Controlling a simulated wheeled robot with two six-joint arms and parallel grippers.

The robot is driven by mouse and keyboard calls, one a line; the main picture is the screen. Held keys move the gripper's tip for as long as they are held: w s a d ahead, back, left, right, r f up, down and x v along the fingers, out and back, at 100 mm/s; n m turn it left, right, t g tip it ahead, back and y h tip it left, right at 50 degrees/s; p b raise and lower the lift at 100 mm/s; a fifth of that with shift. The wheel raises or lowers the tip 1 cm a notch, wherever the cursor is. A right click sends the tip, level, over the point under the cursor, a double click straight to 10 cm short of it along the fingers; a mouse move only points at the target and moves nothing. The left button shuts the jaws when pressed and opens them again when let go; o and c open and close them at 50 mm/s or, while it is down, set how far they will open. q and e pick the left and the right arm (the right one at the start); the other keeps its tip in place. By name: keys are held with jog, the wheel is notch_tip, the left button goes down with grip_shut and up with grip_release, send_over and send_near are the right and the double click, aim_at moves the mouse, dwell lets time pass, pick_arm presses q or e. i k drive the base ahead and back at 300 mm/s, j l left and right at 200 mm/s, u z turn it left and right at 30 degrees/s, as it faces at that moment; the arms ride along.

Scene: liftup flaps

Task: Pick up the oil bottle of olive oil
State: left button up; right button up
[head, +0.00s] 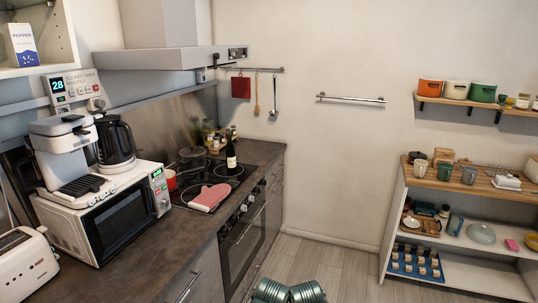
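A dark bottle with a pale label (231,155) stands upright on the black stove top (229,172), near its back right part. Its label is too small to read, so I cannot tell if it is the olive oil. Several small bottles and jars (213,138) stand close together behind it by the wall, and their contents cannot be made out. Neither my left nor my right gripper is in view.
A microwave (112,222) carries a coffee maker (75,160) on the left counter. A range hood (170,58) hangs above. A stocked shelf (455,262) stands right; floor between is partly clear.

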aim_at(230, 152)
jog(key=i+u, duration=0.5)
jog(key=i, duration=0.25)
jog(key=i+l+u, duration=0.1)
jog(key=i+l, duration=0.6)
jog(key=i+l+u, duration=0.1)
jog(key=i+l, duration=0.6)
jog(key=l, duration=0.1)
